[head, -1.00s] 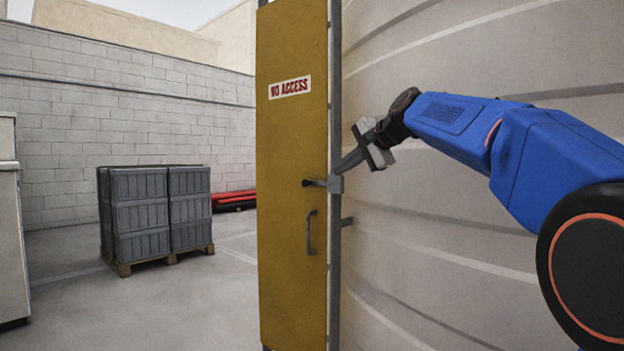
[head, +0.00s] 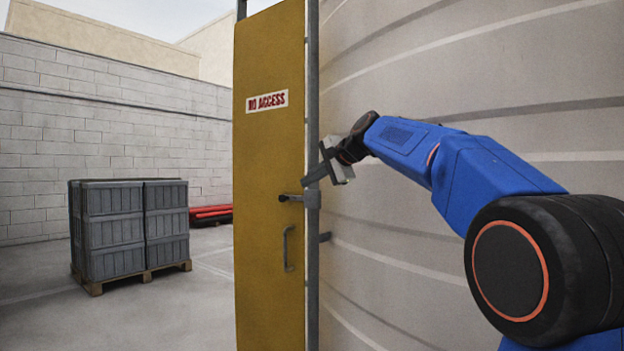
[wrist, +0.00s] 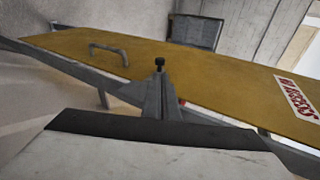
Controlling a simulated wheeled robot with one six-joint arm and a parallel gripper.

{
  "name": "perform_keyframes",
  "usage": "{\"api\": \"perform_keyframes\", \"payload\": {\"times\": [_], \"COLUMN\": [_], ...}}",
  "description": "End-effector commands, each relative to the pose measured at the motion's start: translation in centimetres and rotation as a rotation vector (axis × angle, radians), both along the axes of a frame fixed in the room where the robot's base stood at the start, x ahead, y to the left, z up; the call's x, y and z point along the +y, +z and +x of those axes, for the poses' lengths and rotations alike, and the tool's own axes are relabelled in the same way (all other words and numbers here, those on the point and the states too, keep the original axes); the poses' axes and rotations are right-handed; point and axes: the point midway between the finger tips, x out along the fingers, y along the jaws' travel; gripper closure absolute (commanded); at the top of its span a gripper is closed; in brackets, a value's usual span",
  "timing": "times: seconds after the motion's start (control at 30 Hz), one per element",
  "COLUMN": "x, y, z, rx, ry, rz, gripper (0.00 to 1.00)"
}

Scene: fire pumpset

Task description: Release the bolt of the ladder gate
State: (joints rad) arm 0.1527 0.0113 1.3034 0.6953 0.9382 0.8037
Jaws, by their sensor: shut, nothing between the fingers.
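The ladder gate (head: 262,150) is a tall yellow panel with a NO ACCESS sign, upright against a grey post (head: 313,100). Its bolt (head: 290,198) is a dark bar with a knob, lying across the gate's right edge into a grey sleeve on the post. My gripper (head: 308,180) is shut and empty, its fingertips just above the bolt at the post. In the wrist view the shut fingers (wrist: 160,98) point at the bolt's black knob (wrist: 159,63). I cannot tell whether they touch it.
A handle (head: 288,248) sits below the bolt on the gate. A large curved grey tank wall (head: 450,70) stands close behind my arm on the right. Grey crates (head: 130,230) on a pallet and red pipes (head: 211,213) stand at the left, with open floor around them.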

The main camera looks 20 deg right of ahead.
Motion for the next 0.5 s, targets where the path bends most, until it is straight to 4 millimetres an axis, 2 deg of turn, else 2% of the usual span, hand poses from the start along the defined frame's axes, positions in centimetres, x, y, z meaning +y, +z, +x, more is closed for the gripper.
{"api": "perform_keyframes", "payload": {"times": [0.3, 0.5], "x": [2.4, 3.5], "y": [-2.6, -3.8], "z": [4.6, 6.7], "rx": [0.002, 0.001], "ry": [0.001, 0.001], "rz": [0.001, 0.000], "gripper": [1.00, 1.00]}}
